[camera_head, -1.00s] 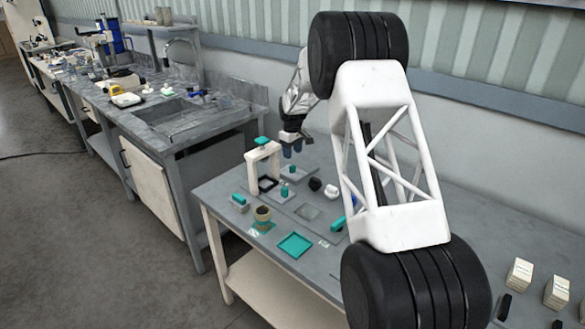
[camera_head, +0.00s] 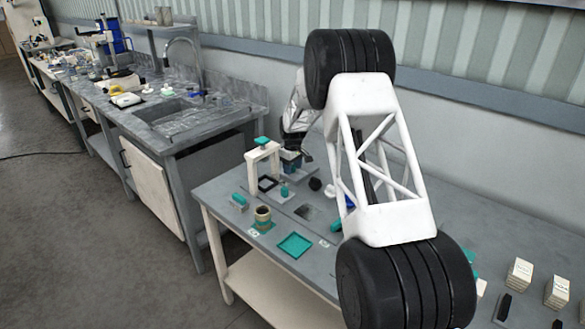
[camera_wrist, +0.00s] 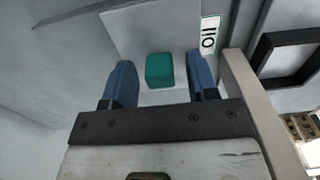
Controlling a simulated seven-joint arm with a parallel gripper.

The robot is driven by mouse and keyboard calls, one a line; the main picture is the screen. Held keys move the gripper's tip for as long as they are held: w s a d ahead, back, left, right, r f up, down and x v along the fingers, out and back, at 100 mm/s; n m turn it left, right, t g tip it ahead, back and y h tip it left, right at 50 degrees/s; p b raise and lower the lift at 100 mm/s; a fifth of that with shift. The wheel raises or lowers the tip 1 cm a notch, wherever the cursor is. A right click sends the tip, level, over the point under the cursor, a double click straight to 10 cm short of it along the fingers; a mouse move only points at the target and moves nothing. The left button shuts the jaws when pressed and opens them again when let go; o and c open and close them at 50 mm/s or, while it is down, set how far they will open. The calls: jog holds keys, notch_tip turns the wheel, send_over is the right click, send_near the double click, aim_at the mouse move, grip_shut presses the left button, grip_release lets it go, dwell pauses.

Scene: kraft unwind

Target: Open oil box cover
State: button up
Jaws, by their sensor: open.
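The oil box cover (camera_wrist: 128,25) is a pale grey lid with a teal block handle (camera_wrist: 160,71) in the wrist view. A label that seems to read OIL (camera_wrist: 210,36) lies beside it. My gripper (camera_wrist: 163,80) is open, with its blue fingers on either side of the teal handle and a gap on each side. In the head view my gripper (camera_head: 290,163) is low over the back of the table, beside the white arch. There the box (camera_head: 308,172) is mostly hidden behind the gripper.
A white arch (camera_head: 249,172) with a teal top stands close to the gripper's left. A black square frame (camera_wrist: 283,58) is near it. A teal tray (camera_head: 295,245) and a tan roll (camera_head: 263,214) lie nearer the table's front. My own arm covers the table's middle.

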aim_at(304, 166)
grip_shut()
jog(key=shift+w+d, duration=2.7)
jog(key=shift+w, duration=0.05)
grip_release()
jog(key=shift+r, duration=0.1)
notch_tip(304, 166, up, 8)
jog(key=shift+f, duration=0.25)
jog(key=shift+r, duration=0.1)
